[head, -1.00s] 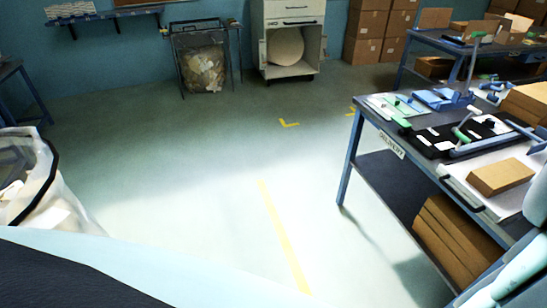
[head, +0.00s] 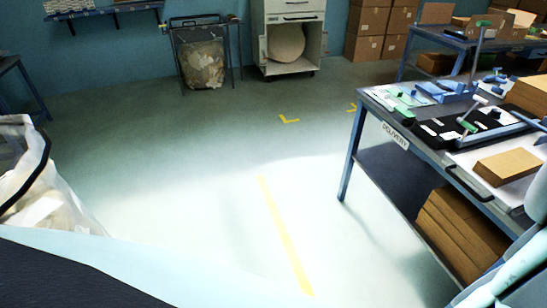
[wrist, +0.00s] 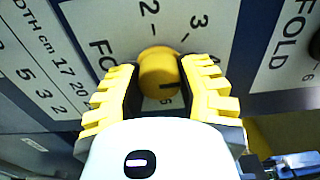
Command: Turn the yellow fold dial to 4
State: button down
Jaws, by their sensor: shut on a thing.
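The yellow fold dial (wrist: 158,72) is a round knob on a white scale plate (wrist: 103,18), in the middle of the wrist view. I cannot make out the dial in the head view.
Another FOLD plate (wrist: 292,40) is at the right of the wrist view and a WIDTH plate (wrist: 38,65) at the left. In the head view, a delivery table (head: 394,136) holds tools and a cardboard box (head: 508,166). The floor (head: 200,180) in the middle is clear.

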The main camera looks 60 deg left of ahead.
jog(key=shift+f, duration=0.2)
dwell(0.3)
jog(key=c, duration=0.5)
grip_release()
jog(key=shift+d+r, duration=0.1)
jog(key=shift+r, duration=0.05)
jog(key=shift+c, duration=0.2)
jog(key=v, duration=0.7)
jog(key=shift+s, duration=0.3)
